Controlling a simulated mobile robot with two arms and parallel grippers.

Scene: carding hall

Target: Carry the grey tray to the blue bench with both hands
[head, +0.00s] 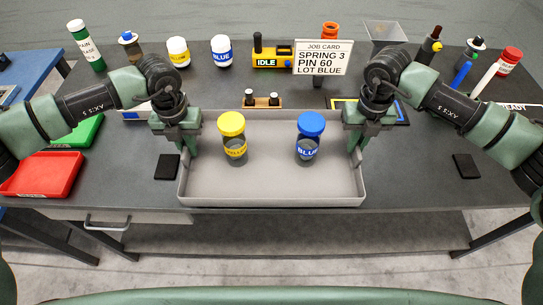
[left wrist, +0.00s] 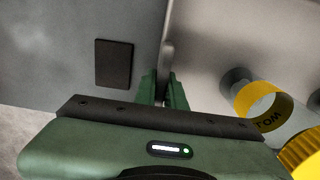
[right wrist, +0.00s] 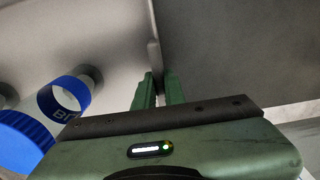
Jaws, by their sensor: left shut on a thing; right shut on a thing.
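The grey tray (head: 275,190) is on the dark grey table near its front edge; I cannot tell whether it touches the surface. A yellow-lidded jar (head: 232,125) and a blue-lidded jar (head: 310,125) stand upright in it. My left gripper (head: 190,150) is shut on the tray's left wall, which runs between its fingers in the left wrist view (left wrist: 164,100). My right gripper (head: 354,150) is shut on the right wall, also seen in the right wrist view (right wrist: 155,95). A blue bench (head: 42,68) shows partly at the left edge, behind my left arm.
A red bin (head: 42,175) and a green bin (head: 85,130) are left of the tray. Black pads (head: 168,167) (head: 467,166) lie either side. Behind stand a job card (head: 322,58), a yellow IDLE device (head: 270,60) and several bottles.

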